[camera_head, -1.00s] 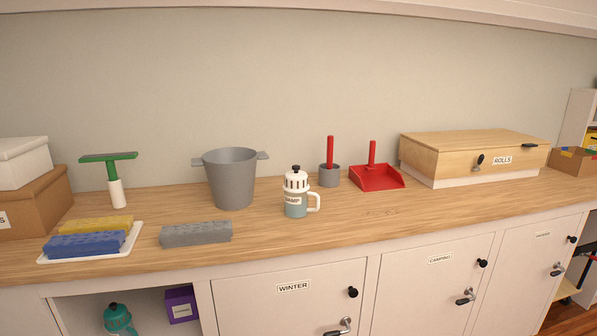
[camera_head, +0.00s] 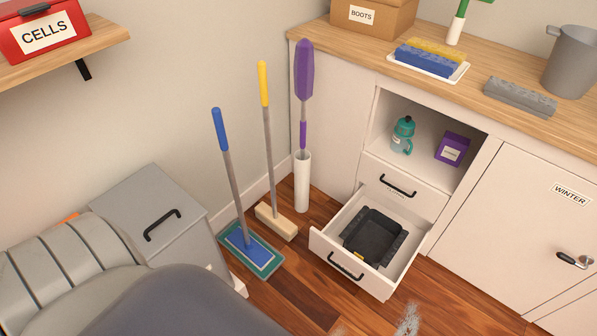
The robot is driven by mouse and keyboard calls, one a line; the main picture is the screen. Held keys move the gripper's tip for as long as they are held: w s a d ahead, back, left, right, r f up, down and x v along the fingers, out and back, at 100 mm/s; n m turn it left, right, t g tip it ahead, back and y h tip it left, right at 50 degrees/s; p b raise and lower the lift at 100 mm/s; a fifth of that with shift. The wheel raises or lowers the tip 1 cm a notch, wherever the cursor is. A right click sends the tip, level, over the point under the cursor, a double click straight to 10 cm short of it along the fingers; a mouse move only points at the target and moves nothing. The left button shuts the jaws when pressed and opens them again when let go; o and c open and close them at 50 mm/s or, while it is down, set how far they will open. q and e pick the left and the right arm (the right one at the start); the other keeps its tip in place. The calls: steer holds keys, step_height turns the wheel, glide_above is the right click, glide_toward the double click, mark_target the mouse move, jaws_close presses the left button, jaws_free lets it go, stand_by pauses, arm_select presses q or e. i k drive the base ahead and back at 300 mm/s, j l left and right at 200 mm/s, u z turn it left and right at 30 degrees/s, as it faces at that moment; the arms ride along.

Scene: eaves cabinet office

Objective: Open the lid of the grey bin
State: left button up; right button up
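The grey bin (camera_head: 190,246) stands on the floor at the left, against the wall. Its flat grey lid (camera_head: 135,200) looks shut, with a black bar handle (camera_head: 162,225) on it. Grey rounded shapes in the lower left corner cover the bin's near left part and lower side. Neither of my grippers is in view.
A blue mop (camera_head: 232,190), a yellow-handled broom (camera_head: 268,150) and a purple duster (camera_head: 304,75) stand right of the bin. An open drawer (camera_head: 318,243) juts out, holding a black tray (camera_head: 374,238). A shelf (camera_head: 100,42) with a red CELLS box (camera_head: 40,32) overhangs the upper left.

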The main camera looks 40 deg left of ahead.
mark_target(155, 211)
steer(key=k+j+u, duration=0.35)
steer(key=u, duration=1.6)
